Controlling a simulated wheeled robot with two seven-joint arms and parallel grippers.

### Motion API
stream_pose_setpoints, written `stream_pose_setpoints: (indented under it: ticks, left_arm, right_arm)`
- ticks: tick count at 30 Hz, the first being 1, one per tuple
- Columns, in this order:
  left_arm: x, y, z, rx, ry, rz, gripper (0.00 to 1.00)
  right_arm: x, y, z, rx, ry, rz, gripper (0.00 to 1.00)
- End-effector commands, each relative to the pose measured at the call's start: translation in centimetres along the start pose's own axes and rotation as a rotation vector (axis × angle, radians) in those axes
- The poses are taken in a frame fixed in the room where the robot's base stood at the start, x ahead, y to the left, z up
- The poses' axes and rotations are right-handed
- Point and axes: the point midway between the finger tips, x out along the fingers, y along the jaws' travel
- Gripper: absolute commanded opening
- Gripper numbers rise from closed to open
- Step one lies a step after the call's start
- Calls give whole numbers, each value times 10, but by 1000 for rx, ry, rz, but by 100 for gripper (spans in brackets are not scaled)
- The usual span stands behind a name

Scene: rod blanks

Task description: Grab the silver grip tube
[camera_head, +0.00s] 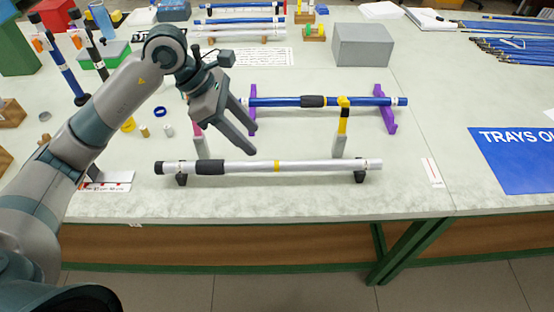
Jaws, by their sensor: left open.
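The silver grip tube (320,167) lies level across two small black supports near the table's front edge. It has a black grip sleeve toward its left end and a narrow yellow band near its middle. My left gripper (252,139) is open and empty. In the picture its fingers point down and right, and their tips show just behind and above the tube, apart from it. My right gripper is not in view.
A blue tube (275,102) with a black sleeve lies behind on purple stands (387,118). A yellow-topped upright post (341,124) stands between the tubes. A grey box (363,45) is farther back. A blue sign (515,158) lies at right.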

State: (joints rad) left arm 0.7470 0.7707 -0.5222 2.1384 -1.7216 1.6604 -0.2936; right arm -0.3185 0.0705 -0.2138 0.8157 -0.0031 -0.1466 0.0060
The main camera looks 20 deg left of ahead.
Motion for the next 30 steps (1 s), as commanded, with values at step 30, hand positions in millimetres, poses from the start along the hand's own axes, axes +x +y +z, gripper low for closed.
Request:
stream_pose_setpoints:
  ticks: [30]
  left_arm:
    - [26, 20, -35, 5, 143, 60, 47]
  right_arm:
    - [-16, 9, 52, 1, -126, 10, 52]
